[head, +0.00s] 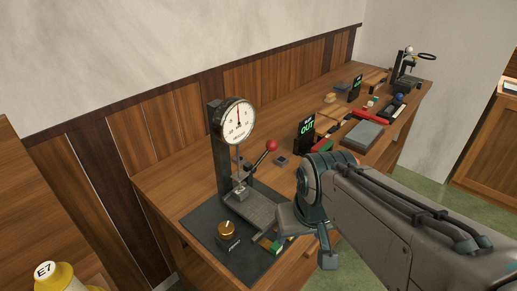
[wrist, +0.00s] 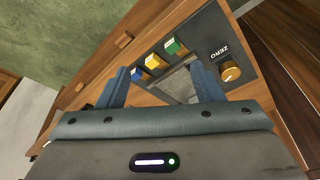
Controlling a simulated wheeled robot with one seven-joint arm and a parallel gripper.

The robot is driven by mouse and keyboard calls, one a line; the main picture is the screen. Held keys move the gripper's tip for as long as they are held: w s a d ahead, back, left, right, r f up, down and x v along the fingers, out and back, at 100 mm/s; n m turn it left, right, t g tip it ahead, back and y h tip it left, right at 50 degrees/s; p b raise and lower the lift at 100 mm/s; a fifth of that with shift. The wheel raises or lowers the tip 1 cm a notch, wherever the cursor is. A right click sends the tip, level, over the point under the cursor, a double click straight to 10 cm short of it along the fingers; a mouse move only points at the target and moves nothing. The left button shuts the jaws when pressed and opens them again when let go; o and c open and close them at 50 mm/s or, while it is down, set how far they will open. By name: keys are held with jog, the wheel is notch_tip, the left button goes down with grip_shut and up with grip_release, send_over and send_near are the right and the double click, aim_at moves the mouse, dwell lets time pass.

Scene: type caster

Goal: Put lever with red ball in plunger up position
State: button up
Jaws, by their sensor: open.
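The lever with the red ball (head: 271,146) belongs to a press stand with a round dial gauge (head: 234,121) on a dark base in the head view. The lever slants up and to the right from the stand, with the ball at its upper end. My gripper (wrist: 163,84) is open and empty in the wrist view, its two fingers apart over the front part of the base. In the head view my arm is in front of and to the right of the stand, and the gripper is below the red ball, apart from it. The lever is not visible in the wrist view.
A brass ZERO knob (wrist: 230,71) and green, yellow and blue blocks (wrist: 174,47) are at the base's front. A green-lit display (head: 306,129), a grey box (head: 363,135) and another stand (head: 404,68) are farther along the bench. A yellow bottle (head: 62,278) is at lower left.

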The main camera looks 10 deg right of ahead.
jog(key=w+a+f+m+g+y+p, duration=0.1)
jog(key=w+a+f+m+g+y, duration=0.15)
jog(key=w+a+m+y, duration=0.3)
jog(key=m+t+y+p, duration=0.65)
jog(key=m+t, duration=0.55)
jog(key=m, duration=1.1)
send_near(268, 144)
jog(key=shift+y, duration=0.4)
jog(key=x, duration=0.3)
jog(key=w+d+f+x, duration=0.1)
jog(key=x, duration=0.7)
jog(key=shift+w+d+f+b, duration=0.15)
jog(key=shift+w+f+b, duration=0.1)
jog(key=shift+f+b, duration=0.15)
